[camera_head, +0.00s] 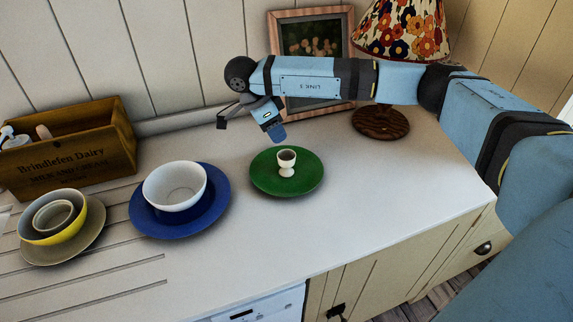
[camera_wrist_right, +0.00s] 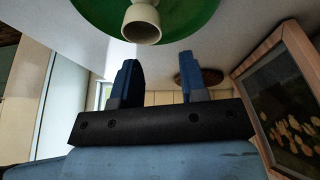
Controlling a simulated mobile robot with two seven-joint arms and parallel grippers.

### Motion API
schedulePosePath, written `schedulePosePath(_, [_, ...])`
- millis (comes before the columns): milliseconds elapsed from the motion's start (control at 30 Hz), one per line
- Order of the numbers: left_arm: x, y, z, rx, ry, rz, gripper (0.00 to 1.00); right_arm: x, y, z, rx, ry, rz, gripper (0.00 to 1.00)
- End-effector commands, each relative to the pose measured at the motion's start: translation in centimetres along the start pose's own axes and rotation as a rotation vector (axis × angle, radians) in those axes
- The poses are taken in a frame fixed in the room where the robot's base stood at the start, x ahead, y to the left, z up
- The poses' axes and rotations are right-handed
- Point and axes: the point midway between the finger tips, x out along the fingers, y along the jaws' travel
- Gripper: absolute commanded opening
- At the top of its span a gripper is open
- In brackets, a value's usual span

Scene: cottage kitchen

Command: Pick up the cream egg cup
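The cream egg cup (camera_head: 286,162) stands upright on a green plate (camera_head: 266,183) in the middle of the counter. In the right wrist view the egg cup (camera_wrist_right: 141,25) and the green plate (camera_wrist_right: 192,18) show at the top edge, beyond the fingertips. My right gripper (camera_head: 275,132) is behind and slightly left of the egg cup, apart from it. In the right wrist view my right gripper (camera_wrist_right: 159,72) has its two blue fingers spread wide with nothing between them. My left gripper is in neither view.
A blue plate (camera_head: 221,205) with a white bowl (camera_head: 175,187) stands left of the green plate. Further left are stacked bowls (camera_head: 48,236) and a wooden crate (camera_head: 75,160). A framed picture (camera_head: 345,20) and a lamp (camera_head: 383,123) stand behind. Counter right of the green plate is clear.

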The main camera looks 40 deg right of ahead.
Motion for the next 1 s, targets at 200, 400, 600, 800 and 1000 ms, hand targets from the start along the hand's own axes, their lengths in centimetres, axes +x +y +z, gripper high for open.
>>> schedulePosePath(200, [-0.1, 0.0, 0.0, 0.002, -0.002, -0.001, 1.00, 1.3, 0.1, 0.1, -0.001, 0.000, 0.002, 0.40])
schedulePosePath(400, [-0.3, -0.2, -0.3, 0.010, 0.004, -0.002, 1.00, 4.3, 0.2, 0.3, 0.001, 0.000, 0.002, 0.40])
schedulePosePath(600, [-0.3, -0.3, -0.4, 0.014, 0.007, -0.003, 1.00, 5.5, 0.2, 0.4, 0.000, -0.002, 0.000, 0.40])
schedulePosePath(800, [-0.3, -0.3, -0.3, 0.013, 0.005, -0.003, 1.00, 5.5, 0.2, 0.4, 0.000, -0.002, 0.000, 0.21])
schedulePosePath(1000, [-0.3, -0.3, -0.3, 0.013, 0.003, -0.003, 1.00, 5.5, 0.2, 0.4, 0.000, -0.002, 0.000, 0.00])
